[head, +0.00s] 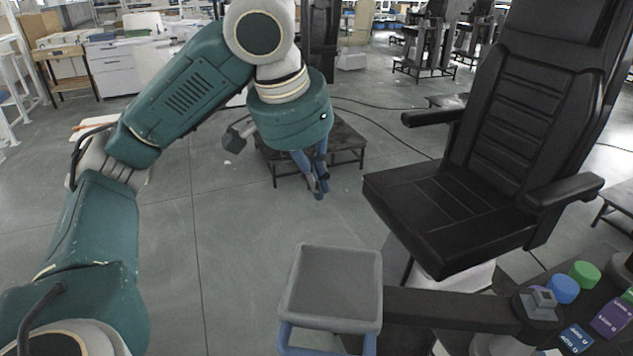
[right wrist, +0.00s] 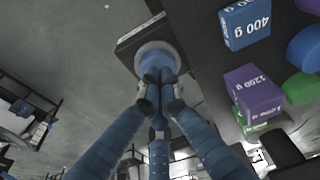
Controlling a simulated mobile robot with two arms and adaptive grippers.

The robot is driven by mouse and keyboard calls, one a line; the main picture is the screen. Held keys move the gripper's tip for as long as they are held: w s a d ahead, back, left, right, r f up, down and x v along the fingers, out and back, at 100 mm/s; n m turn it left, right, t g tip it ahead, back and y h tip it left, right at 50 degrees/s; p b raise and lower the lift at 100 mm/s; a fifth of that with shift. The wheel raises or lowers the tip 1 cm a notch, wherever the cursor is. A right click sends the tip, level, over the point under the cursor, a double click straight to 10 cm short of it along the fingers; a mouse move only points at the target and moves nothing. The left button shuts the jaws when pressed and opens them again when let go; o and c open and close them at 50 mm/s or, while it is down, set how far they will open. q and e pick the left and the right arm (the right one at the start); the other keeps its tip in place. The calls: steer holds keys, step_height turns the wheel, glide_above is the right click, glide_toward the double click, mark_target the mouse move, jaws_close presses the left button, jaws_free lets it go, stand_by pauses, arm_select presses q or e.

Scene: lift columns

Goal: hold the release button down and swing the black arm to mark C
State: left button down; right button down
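A black arm (head: 450,308) runs level across the lower right of the head view, between a grey square plate (head: 330,285) and a small grey block (head: 540,301). My left gripper (head: 317,192) hangs over the floor, well apart from the black arm; its fingers show nearly edge-on and nothing is seen in them. In the right wrist view my right gripper (right wrist: 158,76) has its fingertips together in front of a round blue piece with a pale rim (right wrist: 157,49). It may be the release button; contact cannot be told. I cannot make out mark C.
Weights stand at the right: a purple block (head: 610,318), a blue block (head: 575,339), a blue cylinder (head: 562,289) and a green cylinder (head: 585,273). A black chair (head: 455,205) stands behind the arm. A low dark platform (head: 345,145) is behind my left gripper. Floor at centre-left is clear.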

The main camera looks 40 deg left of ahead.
steer(key=shift+r+p, duration=1.6)
steer(key=shift+r, duration=1.5)
step_height(320, 180, up, 12)
steer(key=s+a, duration=0.1)
steer(key=s, duration=0.1)
steer(key=shift+a+f, duration=0.1)
steer(key=shift+f, duration=0.1)
